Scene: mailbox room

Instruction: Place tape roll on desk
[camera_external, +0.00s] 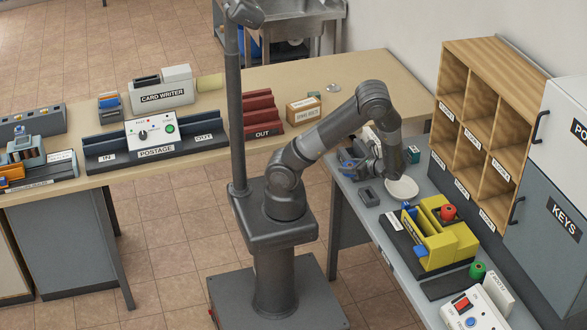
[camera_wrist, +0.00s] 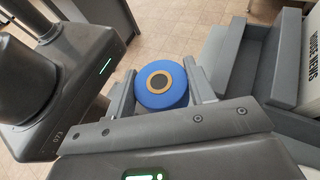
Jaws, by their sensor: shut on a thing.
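A blue tape roll with a tan ring and dark centre (camera_wrist: 161,86) sits between the two fingers of my gripper (camera_wrist: 160,80) in the wrist view. The fingers are shut on its sides, and tiled floor shows beyond it. In the external view my gripper (camera_external: 357,167) is at the left edge of the grey worktop (camera_external: 371,213); the roll is too small there to make out clearly. A long tan-topped desk (camera_external: 335,73) runs across the back and left. Which surface the task calls the desk is not marked.
On the grey worktop are a white round dish (camera_external: 401,189), a small dark block (camera_external: 369,196) and a yellow holder (camera_external: 440,236). Wooden pigeonholes (camera_external: 488,115) stand behind it. Red trays (camera_external: 261,114) and a cardboard box (camera_external: 303,110) stand on the tan-topped desk. Bare desktop shows at its back right.

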